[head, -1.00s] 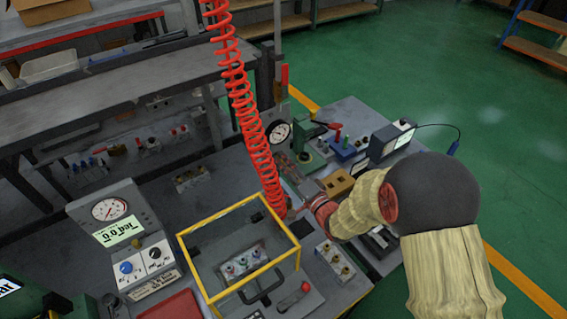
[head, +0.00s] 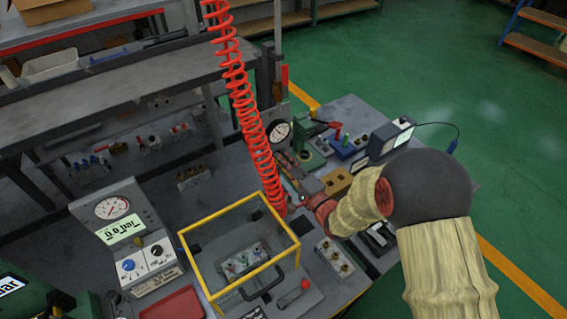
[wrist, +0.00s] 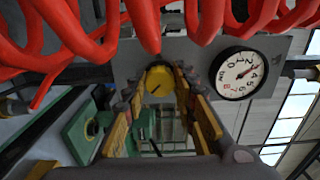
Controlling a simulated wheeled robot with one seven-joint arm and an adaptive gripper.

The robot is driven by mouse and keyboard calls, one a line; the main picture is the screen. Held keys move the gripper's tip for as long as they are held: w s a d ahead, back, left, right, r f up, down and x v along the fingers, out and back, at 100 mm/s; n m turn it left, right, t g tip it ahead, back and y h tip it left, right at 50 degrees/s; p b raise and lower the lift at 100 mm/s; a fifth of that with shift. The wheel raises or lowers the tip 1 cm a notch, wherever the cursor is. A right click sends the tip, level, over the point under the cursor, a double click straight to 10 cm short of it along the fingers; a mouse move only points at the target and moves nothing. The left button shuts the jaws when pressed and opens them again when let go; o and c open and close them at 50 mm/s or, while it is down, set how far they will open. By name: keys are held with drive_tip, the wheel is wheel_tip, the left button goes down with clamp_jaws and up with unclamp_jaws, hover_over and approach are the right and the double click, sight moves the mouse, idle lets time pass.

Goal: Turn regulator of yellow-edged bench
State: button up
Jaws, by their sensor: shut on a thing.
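A yellow regulator knob (wrist: 159,80) faces me in the wrist view, below the red coiled hose. My gripper (wrist: 160,88) has its yellow-padded fingers on both sides of the knob and is shut on it. A round white pressure gauge (wrist: 240,74) sits on a grey plate to the right of the knob. The same gauge shows in the head view (head: 278,131) on the bench (head: 215,165). In the head view my gripper (head: 300,180) is partly covered by the hose, and the knob is not clearly visible there.
A red coiled hose (head: 245,105) hangs close to my gripper. A yellow-framed clear box (head: 240,213) stands in front, over a valve block. A gauge console (head: 125,225) is at left. A green block (head: 311,155) and a blue block (head: 346,149) are behind my gripper.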

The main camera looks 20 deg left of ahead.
drive_tip(key=o, duration=1.1)
drive_tip(key=shift+o, duration=0.3)
drive_tip(key=shift+d, duration=0.1)
drive_tip(key=v, duration=1.1)
drive_tip(key=shift+s+d, duration=0.3)
